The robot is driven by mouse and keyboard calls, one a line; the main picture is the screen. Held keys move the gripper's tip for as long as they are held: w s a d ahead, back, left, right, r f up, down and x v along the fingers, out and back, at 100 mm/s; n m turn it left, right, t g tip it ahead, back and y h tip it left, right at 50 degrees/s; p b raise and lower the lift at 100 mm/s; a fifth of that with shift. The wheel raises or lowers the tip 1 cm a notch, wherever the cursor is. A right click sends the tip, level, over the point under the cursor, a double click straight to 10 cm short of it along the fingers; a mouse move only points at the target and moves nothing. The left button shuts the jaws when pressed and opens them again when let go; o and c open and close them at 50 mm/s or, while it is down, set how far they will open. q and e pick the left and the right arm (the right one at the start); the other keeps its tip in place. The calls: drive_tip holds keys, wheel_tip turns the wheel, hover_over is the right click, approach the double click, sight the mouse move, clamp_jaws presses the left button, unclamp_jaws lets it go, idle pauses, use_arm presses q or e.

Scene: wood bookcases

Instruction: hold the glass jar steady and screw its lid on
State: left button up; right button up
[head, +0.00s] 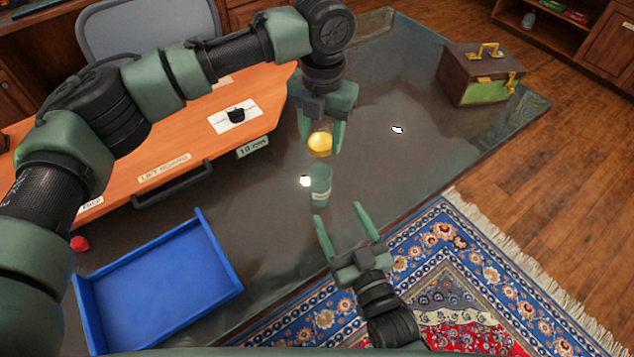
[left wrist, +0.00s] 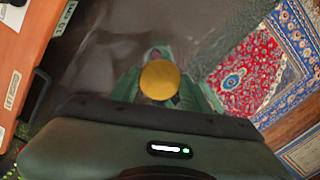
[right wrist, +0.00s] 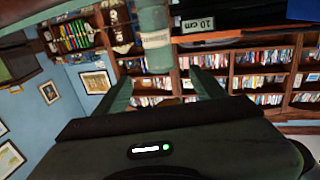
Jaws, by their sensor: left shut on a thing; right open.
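The yellow round lid (head: 320,143) is between the fingers of my left gripper (head: 321,140), which is shut on it. The lid also shows in the left wrist view (left wrist: 159,80). The greenish glass jar (head: 320,185) stands upright on the dark table, with a pale label on its side. In the head view the lid appears just beyond the jar; I cannot tell its exact height above it. My right gripper (head: 341,214) is open and empty, its fingers pointing at the jar. In the right wrist view the jar (right wrist: 156,50) shows ahead of the open fingers, not between them.
A blue tray (head: 160,285) lies at the lower left, with a small red object (head: 79,243) near it. An orange board (head: 185,135) with a dark handle (head: 172,185) is on the left. A brown box (head: 481,75) stands at the far right. The table's right part is mostly clear.

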sight(324, 186)
drive_tip(key=shift+s+d, duration=0.1)
drive_tip(key=shift+s, duration=0.05)
drive_tip(key=x, duration=1.2)
drive_tip(key=shift+w+f, duration=0.1)
drive_tip(key=shift+w, duration=0.15)
clamp_jaws()
